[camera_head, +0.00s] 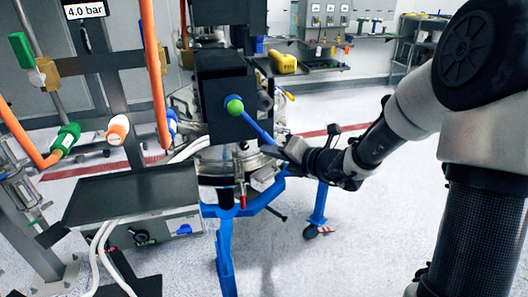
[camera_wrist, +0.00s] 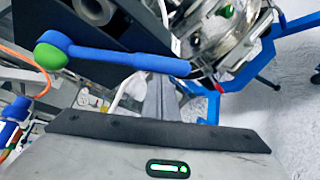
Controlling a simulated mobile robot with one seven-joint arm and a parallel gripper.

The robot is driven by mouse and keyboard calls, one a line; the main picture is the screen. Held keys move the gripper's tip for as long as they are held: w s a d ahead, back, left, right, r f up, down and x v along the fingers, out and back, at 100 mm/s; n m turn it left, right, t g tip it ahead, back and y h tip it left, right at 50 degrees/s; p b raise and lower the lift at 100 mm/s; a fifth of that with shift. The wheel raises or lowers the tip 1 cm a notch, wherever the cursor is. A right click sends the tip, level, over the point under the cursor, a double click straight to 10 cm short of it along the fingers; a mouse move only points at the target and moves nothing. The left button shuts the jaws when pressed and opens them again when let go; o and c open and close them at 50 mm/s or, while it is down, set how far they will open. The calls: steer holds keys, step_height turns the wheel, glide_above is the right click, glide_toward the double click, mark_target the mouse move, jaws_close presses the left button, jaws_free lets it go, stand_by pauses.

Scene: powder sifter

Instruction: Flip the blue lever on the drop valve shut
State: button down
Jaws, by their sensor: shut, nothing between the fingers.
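The blue lever (camera_head: 258,129) slopes down to the right from a green-tipped end (camera_head: 234,105) in front of the black box of the valve. In the wrist view the blue lever (camera_wrist: 130,60) runs nearly level across the upper left, its blue-and-green end at the left. My gripper (camera_head: 270,151) is shut and empty, close to the lever's lower right end. In the wrist view my gripper's fingers (camera_wrist: 161,85) reach up to just below the lever. I cannot tell whether they touch it. The valve body behind the lever is partly hidden.
A blue stand (camera_head: 226,240) carries the sifter. A dark-topped box (camera_head: 135,190) with white hoses stands at the lower left. A pipe frame with orange hoses (camera_head: 155,75) rises at the left. The floor right of the stand is mostly clear. Shelves (camera_head: 330,45) stand at the back.

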steer(key=w+d+r+n+h+p, duration=0.1)
steer(key=d+r+n+h, duration=0.2)
steer(key=r, duration=0.4)
steer(key=w+d+r+n+h+p, duration=0.1)
steer(key=d+r+n+h+p, duration=0.1)
steer(key=r, duration=0.5)
steer(key=shift+d+r+n+t+h, duration=0.2)
steer(key=shift+d+n+t+h, duration=0.25)
steer(key=shift+d+n, duration=0.35)
steer(key=shift+w+r, duration=0.1)
steer(key=shift+r, duration=0.05)
step_height(320, 180, down, 4)
steer(key=f+b, duration=0.1)
steer(key=b, duration=0.2)
steer(key=p+v, duration=0.2)
steer(key=v, duration=0.9)
